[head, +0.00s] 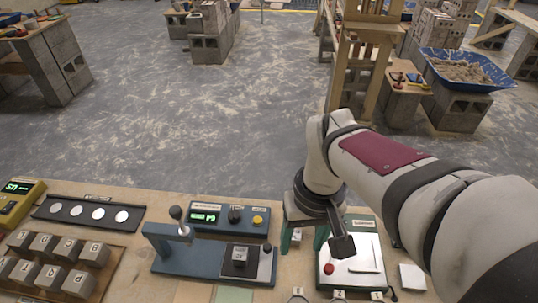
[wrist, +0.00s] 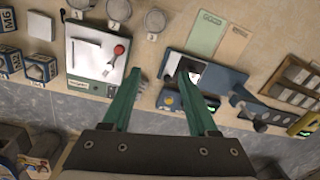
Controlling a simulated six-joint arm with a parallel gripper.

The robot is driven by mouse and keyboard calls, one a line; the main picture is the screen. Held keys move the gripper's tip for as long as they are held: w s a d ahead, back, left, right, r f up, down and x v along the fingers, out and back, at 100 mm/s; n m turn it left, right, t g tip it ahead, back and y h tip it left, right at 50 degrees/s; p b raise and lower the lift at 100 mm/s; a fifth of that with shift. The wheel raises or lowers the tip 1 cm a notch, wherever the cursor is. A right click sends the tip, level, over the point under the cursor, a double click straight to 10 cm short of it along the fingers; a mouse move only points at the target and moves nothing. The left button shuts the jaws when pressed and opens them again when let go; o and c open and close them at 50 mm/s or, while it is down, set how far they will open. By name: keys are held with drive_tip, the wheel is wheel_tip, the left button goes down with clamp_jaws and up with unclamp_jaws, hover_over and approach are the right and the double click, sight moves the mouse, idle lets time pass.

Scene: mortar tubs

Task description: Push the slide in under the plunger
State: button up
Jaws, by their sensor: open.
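The blue press (head: 175,262) stands on the bench at lower centre in the head view, with its plunger lever and round knob (head: 176,213) at its left end. The dark slide (head: 262,264) lies at the press's right end, carrying a small grey block (head: 240,256), to the right of the plunger. My gripper (head: 302,250) is to the right of the slide, with green fingers apart and nothing seen between them. In the wrist view, my gripper (wrist: 158,70) has one finger overlapping the slide end of the press (wrist: 222,77); contact cannot be told.
A control box (head: 229,216) with a green display sits behind the press. Stamped blocks (head: 50,262) and a strip of white discs (head: 90,212) lie left.

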sight(267, 246)
drive_tip(key=w+a+f+n, duration=0.4)
drive_tip(key=w+a+n, duration=0.25)
drive_tip(key=w, duration=0.25)
drive_tip(key=shift+h, duration=0.4)
drive_tip(key=f, duration=1.5)
drive_tip(key=shift+a+f, duration=0.2)
drive_tip(key=shift+f, duration=0.1)
clamp_jaws()
